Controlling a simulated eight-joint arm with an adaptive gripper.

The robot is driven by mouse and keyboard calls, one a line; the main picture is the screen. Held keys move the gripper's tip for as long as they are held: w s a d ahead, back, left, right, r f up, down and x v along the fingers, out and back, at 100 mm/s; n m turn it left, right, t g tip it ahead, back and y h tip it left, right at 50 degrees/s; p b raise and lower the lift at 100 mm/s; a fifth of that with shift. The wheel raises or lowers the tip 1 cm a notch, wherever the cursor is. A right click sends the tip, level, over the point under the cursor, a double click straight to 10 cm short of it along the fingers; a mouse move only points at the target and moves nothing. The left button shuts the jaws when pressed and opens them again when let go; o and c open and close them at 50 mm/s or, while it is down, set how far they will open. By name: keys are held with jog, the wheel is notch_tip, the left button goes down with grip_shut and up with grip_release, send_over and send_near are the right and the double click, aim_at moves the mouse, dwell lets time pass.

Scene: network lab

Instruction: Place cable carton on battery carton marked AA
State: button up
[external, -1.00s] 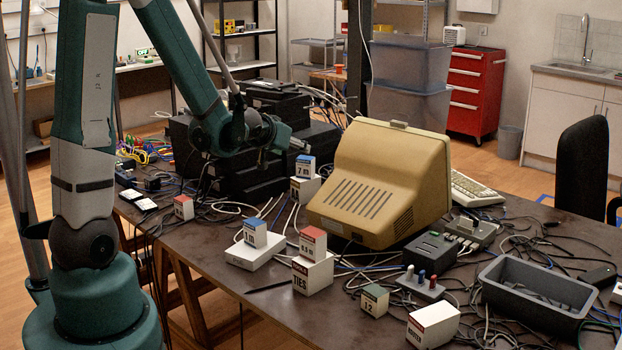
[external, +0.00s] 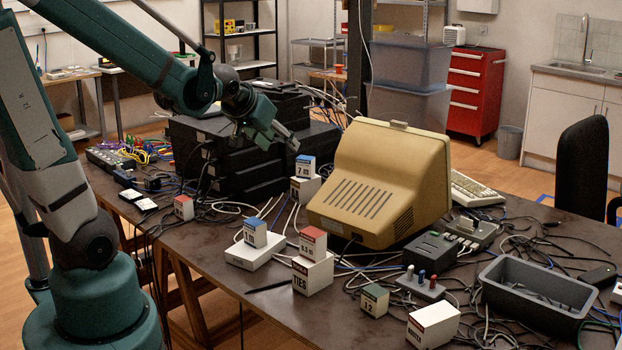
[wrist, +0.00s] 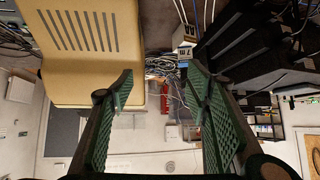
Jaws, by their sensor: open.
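Several small cartons stand on the table. A blue-topped carton that seems to read "7 m" (external: 305,164) sits on a white box (external: 304,189) beside the monitor; it also shows in the wrist view (wrist: 186,51) near the right fingertip. Another blue-topped carton (external: 255,233) sits on a flat white box. A red-topped carton (external: 313,243) sits on the TIES carton (external: 312,276). A red carton (external: 184,207) stands at the left, a green carton (external: 375,300) in front. My gripper (external: 281,139) is open and empty, above and left of the "7 m" carton.
A beige monitor (external: 385,185) stands close right of the stacked carton. Black equipment (external: 225,155) is piled to the left. A grey bin (external: 540,295), a white carton (external: 433,326) and loose cables take up the right. Bare tabletop shows at front left.

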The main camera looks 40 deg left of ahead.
jog(key=s+d+m+g+h, duration=0.1)
jog(key=s+d, duration=0.3)
jog(key=s, duration=0.5)
jog(key=s+d+r+m+g+h, duration=0.1)
jog(key=s+d, duration=0.3)
jog(key=s, duration=0.5)
jog(key=shift+s+d+r+g, duration=0.2)
jog(key=shift+d+r+g, duration=0.05)
jog(key=shift+g, duration=0.05)
jog(key=shift+o, duration=0.6)
